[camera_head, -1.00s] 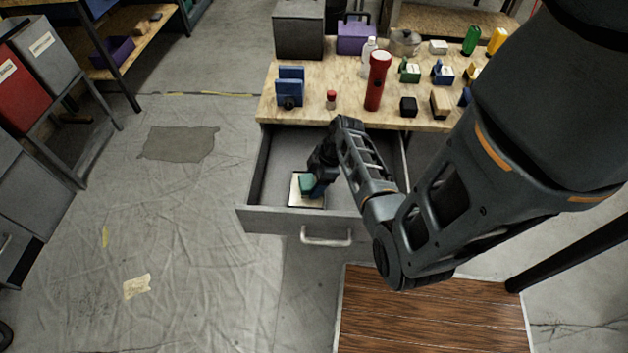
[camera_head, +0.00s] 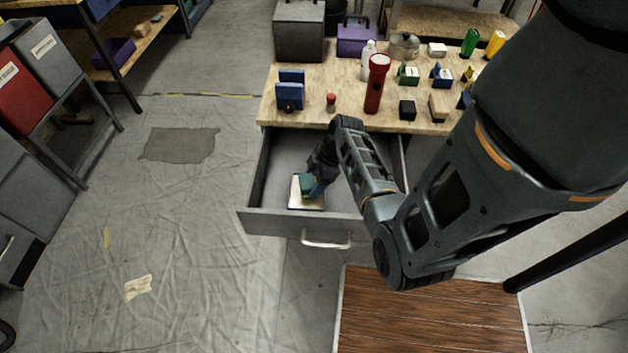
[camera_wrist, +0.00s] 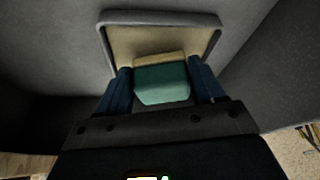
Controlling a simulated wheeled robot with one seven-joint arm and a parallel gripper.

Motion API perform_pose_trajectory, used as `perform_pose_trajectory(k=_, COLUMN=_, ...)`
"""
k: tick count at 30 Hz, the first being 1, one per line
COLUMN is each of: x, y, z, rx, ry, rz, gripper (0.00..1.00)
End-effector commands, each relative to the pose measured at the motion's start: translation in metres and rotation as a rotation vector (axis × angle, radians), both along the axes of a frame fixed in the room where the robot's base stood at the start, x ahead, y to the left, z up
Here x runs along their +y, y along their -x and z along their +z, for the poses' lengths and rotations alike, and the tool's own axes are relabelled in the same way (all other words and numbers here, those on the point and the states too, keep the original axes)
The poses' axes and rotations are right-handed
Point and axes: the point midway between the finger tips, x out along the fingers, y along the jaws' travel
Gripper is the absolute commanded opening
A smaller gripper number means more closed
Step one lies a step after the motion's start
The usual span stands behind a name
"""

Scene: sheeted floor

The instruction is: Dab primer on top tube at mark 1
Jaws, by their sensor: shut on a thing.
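My gripper (camera_head: 313,190) reaches down into the open drawer under the bench. Its blue fingers (camera_wrist: 206,83) are shut on a teal block with a beige pad along its far edge, which looks like a dauber (camera_wrist: 162,84). The dauber also shows in the head view (camera_head: 306,182). It is over or on a shallow cream tray with a dark rim (camera_wrist: 214,46), which lies in the drawer (camera_head: 298,204). Whether the pad touches the tray is unclear. I cannot make out the top tube or mark 1 in either view.
The grey drawer (camera_head: 270,221) has raised walls around my gripper. Above it, the wooden benchtop (camera_head: 330,75) holds a red flashlight (camera_head: 376,85), a blue stand (camera_head: 290,90), a white bottle (camera_head: 367,58) and several small blocks. The sheeted floor (camera_head: 190,250) at left is mostly clear.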

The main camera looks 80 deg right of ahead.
Motion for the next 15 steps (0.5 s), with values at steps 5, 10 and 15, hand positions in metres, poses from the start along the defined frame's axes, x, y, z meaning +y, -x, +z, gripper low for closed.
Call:
perform_pose_trajectory(k=5, x=0.0, y=0.0, z=0.018, rx=0.0, ry=0.001, rz=0.0, gripper=0.43)
perform_pose_trajectory(k=10, x=0.0, y=0.0, z=0.03, rx=-0.001, ry=0.001, rz=0.001, gripper=0.43)
perform_pose_trajectory(k=15, x=0.0, y=0.0, z=0.041, rx=-0.002, ry=0.002, rz=0.0, gripper=0.43)
